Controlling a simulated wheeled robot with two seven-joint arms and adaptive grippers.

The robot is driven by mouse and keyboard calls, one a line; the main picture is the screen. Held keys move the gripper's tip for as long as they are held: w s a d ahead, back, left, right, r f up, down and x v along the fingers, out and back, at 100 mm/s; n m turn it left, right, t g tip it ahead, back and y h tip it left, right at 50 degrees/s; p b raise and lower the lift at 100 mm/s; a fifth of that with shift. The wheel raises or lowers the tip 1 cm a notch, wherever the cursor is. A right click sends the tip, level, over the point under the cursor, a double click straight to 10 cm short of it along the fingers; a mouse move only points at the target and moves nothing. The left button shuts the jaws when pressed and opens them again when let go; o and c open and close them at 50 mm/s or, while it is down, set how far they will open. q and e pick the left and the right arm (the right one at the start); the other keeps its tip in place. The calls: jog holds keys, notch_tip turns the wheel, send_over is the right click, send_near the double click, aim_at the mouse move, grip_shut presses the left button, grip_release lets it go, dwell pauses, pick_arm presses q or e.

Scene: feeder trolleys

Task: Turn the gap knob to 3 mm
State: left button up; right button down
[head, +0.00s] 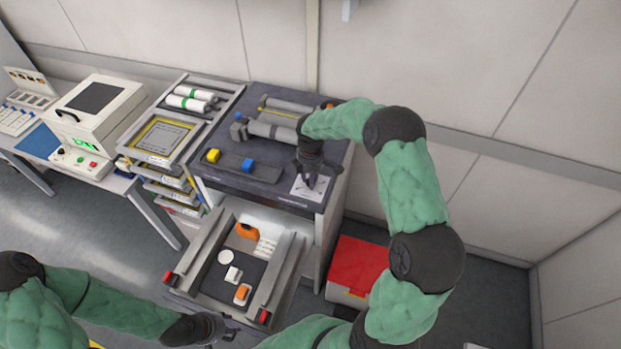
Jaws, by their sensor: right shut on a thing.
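My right gripper (311,181) points down at a white dial plate (299,190) on the front right corner of the dark trolley top (225,181). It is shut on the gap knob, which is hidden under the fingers. The marks on the plate are too small to read, so I cannot tell the knob's setting. My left gripper (228,330) is low at the bottom of the view, in front of the pulled-out drawer. Its fingers are too small and dark to tell whether they are open or shut.
The open drawer (207,262) holds orange and white parts. A red box (356,268) stands at right. A white machine (97,113) is on the left table.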

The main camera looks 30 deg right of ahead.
jog(key=shift+f, duration=0.1)
jog(key=shift+m+b, duration=0.85)
jog(key=shift+m, duration=0.15)
jog(key=m+b, duration=0.2)
jog(key=m, duration=0.1)
jog(key=shift+f+m, duration=0.1)
jog(key=shift+m, duration=0.2)
jog(key=m+b, duration=0.1)
jog(key=m, duration=0.2)
jog(key=shift+b, duration=0.3)
jog(key=shift+s+m+b, duration=0.1)
jog(key=shift+m+b, duration=0.35)
jog(key=shift+m, duration=0.95)
jog(key=c, duration=0.9)
grip_release()
